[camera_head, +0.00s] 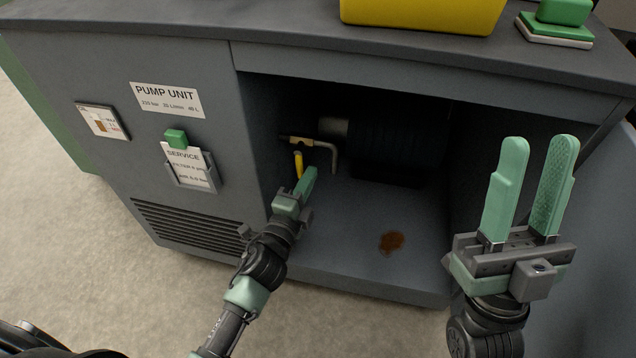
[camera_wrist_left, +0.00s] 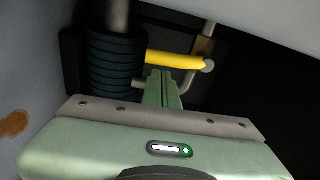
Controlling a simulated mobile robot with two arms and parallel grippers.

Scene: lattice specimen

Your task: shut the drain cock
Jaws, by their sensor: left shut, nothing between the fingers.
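The drain cock has a yellow lever handle (camera_head: 298,165) and a brass body (camera_head: 298,141) on a bent grey pipe (camera_head: 333,156) inside the open bay of the pump unit. In the head view the handle hangs downward from the body. In the left wrist view the yellow handle (camera_wrist_left: 174,61) lies just beyond my left fingertips. My left gripper (camera_head: 309,178) is inside the bay, shut and empty, close to the handle's lower end. I cannot tell whether it touches the handle. My right gripper (camera_head: 536,150) is open and empty, raised at the right in front of the cabinet.
A dark ribbed cylinder (camera_head: 388,150) sits behind the pipe. A brown stain (camera_head: 391,242) marks the bay floor. The cabinet (camera_head: 190,60) walls and top enclose the bay. A yellow container (camera_head: 420,14) and a green-and-white block (camera_head: 555,30) are on top.

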